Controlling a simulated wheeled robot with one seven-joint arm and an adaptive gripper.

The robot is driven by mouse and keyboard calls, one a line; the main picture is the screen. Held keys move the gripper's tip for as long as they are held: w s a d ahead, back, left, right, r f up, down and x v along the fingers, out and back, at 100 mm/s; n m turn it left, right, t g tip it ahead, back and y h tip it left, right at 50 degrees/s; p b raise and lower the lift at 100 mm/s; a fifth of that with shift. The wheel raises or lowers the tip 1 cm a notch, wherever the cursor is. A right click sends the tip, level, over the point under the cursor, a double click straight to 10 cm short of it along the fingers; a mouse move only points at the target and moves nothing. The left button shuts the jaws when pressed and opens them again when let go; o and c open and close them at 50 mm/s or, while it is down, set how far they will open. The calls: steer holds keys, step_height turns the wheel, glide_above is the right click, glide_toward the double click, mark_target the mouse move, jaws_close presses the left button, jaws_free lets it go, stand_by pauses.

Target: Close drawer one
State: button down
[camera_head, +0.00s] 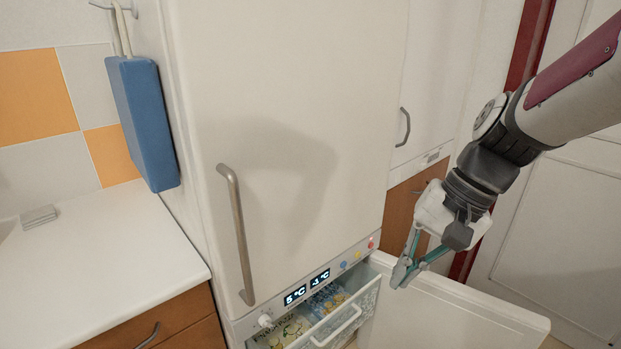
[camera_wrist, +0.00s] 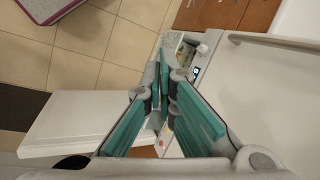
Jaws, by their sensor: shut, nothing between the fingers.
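A freezer drawer (camera_head: 335,322) with a white handle bar stands pulled out at the bottom of the tall white fridge (camera_head: 290,110). Packed food shows inside it. The lower door (camera_head: 465,305) is swung open to the right of the drawer. My gripper (camera_head: 402,275) is shut and empty, above and to the right of the drawer, in front of the fridge's right side. In the wrist view my teal fingers (camera_wrist: 163,85) are together and hide most of the drawer. I see no number on the drawer.
The upper fridge door is closed, with a long metal handle (camera_head: 238,232). A display panel (camera_head: 308,287) sits above the drawer. A white counter (camera_head: 90,265) stands at the left, and a blue bag (camera_head: 142,122) hangs on the fridge's side.

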steer(key=w+d+f+m+y+b, duration=0.2)
steer(key=w+f+m+y+b, duration=0.25)
steer(key=w+f, duration=0.65)
steer(key=m+t+y+b, duration=0.2)
steer(key=m+t+b, duration=0.7)
steer(key=m+t, duration=0.75)
glide_toward(374, 281)
steer(key=w+a, duration=0.1)
steer(key=w, duration=0.1)
steer(key=w+a+r+m+g+b, duration=0.1)
steer(key=w+a+m+g+b, duration=0.1)
steer(key=w, duration=0.1)
steer(key=shift+w+a+r+h, duration=0.15)
steer(key=shift+w+r+h, duration=0.1)
steer(key=shift+w+r, duration=0.1)
steer(key=shift+w, duration=0.1)
steer(key=shift+w+a, duration=0.1)
steer(key=shift+a, duration=0.05)
steer(key=b+x, duration=0.6)
steer(key=x, duration=1.2)
steer(key=shift+w+a+b, duration=0.15)
steer(key=shift+a+b, duration=0.15)
